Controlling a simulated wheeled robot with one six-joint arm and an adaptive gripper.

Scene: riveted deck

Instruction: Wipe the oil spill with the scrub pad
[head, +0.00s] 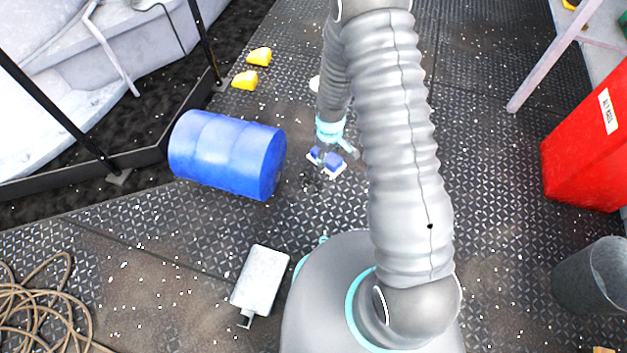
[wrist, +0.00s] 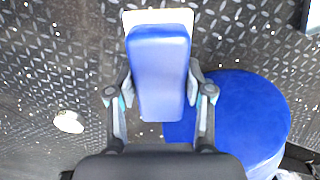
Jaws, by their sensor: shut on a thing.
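My gripper (head: 324,158) is low over the deck, beyond my base and right of the blue barrel. It is shut on the scrub pad (head: 334,162), which has a blue top and a white underside. In the wrist view the scrub pad (wrist: 160,75) sits between both fingers of my gripper (wrist: 158,94), with its white edge showing at the far end. A dark, glossy, spotted patch (head: 311,182), which looks like the oil spill, lies on the deck just nearer than the pad. I cannot tell whether the pad touches the deck.
A blue barrel (head: 225,153) lies on its side close to the left. Yellow pieces (head: 245,80) lie beyond it. A grey-white box (head: 260,280) and a rope coil (head: 35,310) are at near left. A red bin (head: 585,145) and grey bucket (head: 592,277) stand at right.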

